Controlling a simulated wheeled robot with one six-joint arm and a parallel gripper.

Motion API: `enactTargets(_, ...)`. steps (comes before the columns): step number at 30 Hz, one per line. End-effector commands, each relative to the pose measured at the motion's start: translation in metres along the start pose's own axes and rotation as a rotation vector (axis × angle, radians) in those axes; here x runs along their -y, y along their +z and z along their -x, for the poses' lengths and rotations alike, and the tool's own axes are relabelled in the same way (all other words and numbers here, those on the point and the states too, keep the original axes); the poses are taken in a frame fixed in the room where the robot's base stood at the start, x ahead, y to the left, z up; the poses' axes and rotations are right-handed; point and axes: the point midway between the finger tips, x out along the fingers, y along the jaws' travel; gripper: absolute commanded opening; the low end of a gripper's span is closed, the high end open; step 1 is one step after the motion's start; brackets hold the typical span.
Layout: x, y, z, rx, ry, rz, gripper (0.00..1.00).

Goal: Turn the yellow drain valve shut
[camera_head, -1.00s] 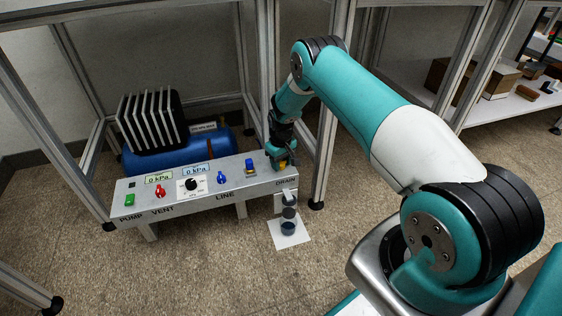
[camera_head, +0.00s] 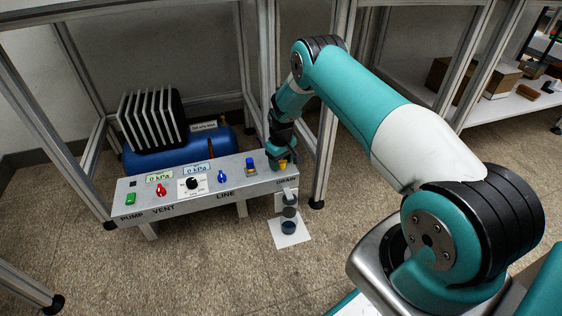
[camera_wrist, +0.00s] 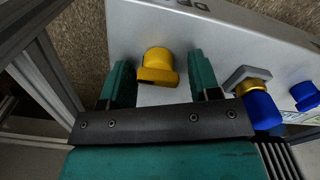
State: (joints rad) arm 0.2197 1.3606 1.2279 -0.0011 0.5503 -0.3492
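The yellow drain valve (camera_wrist: 157,67) is a round knob with a flat bar handle on the grey panel (camera_wrist: 225,40). In the wrist view it sits between the two green fingers of my gripper (camera_wrist: 160,82), nearer the left finger. A gap shows on each side of it, so the fingers are open around it and not closed on it. In the head view, my gripper (camera_head: 283,152) points down at the panel's right end, above the DRAIN label. Only a small bit of the yellow valve (camera_head: 282,163) shows there; the gripper hides the rest.
A blue valve with a brass collar (camera_wrist: 258,105) stands just right of my right finger. Red (camera_head: 161,190) and blue (camera_head: 221,176) knobs and a black dial (camera_head: 191,184) lie farther left. A cup (camera_head: 289,227) stands on white paper below the drain. A frame post (camera_head: 325,150) rises close behind my gripper.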

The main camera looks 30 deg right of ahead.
Motion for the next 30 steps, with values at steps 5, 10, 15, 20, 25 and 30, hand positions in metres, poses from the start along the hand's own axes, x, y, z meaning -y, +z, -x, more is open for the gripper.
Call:
enactTargets(5, 0.0, 0.0, 0.007, 0.001, 0.0, -0.002, 0.57)
enactTargets(10, 0.0, 0.0, 0.038, -0.001, 0.001, -0.001, 0.57)
enactTargets(15, 0.0, 0.0, 0.083, -0.001, 0.001, -0.001, 0.57)
enactTargets(20, 0.0, -0.001, 0.123, -0.002, 0.001, 0.0, 0.57)
enactTargets(25, 0.001, -0.001, 0.155, -0.002, 0.0, 0.001, 0.57)
enactTargets(30, 0.001, 0.0, 0.171, 0.001, 0.0, 0.001, 0.57)
